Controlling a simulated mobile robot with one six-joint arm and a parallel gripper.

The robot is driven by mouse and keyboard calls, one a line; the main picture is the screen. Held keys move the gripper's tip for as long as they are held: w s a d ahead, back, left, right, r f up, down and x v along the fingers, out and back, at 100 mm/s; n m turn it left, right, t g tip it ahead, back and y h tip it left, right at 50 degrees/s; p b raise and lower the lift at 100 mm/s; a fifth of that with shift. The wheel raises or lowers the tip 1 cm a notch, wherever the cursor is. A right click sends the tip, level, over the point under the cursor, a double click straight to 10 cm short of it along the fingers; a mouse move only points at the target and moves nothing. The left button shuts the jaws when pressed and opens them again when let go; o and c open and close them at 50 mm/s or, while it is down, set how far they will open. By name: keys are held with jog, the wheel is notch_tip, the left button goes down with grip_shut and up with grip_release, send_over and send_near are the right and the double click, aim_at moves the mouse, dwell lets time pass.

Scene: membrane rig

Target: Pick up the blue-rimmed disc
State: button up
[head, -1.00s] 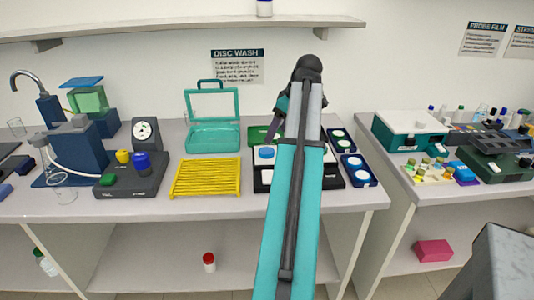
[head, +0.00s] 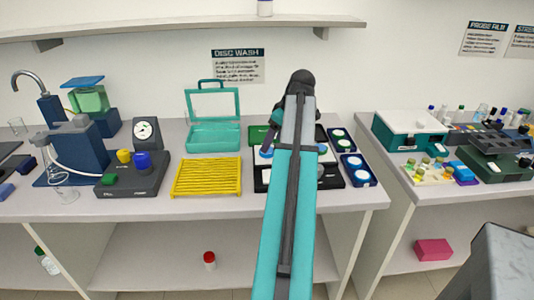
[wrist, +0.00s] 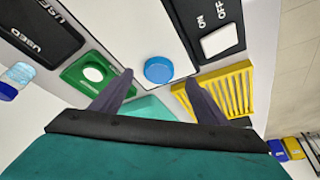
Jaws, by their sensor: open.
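The blue disc (wrist: 158,69) lies on a white panel of the black-edged unit in the wrist view. It looks blue all over, and I cannot make out a separate rim. In the head view the disc (head: 266,153) shows just left of my arm, partly covered. My gripper (wrist: 161,77) is open and empty. Its two dark fingers appear on either side of the disc in the wrist view, but I cannot tell how far above it they are. In the head view my arm hides most of the gripper.
A green holder (wrist: 84,74) with a pale round centre lies beside the white panel. A yellow slatted rack (head: 206,177) stands to the left, with an open teal case (head: 213,138) behind it. Blue trays with pale discs (head: 355,170) sit right of my arm. An on/off switch (wrist: 221,40) is near.

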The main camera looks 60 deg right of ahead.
aim_at(270, 152)
jog(key=shift+p+x, duration=0.45)
jog(key=shift+x, duration=1.7)
jog(key=c, duration=1.1)
jog(key=shift+d+r, duration=0.1)
jog(key=shift+r, duration=0.05)
jog(key=shift+r+b, duration=0.45)
jog(key=shift+r, duration=1.1)
jog(key=s+a, duration=0.2)
jog(key=s, duration=0.3)
jog(key=s+a+r+b, duration=0.1)
jog(key=s, duration=0.4)
jog(key=s+a+b, duration=0.1)
jog(key=s+a, duration=0.1)
jog(key=s, duration=0.3)
jog(key=shift+a+r, duration=0.3)
jog(key=shift+a, duration=0.05)
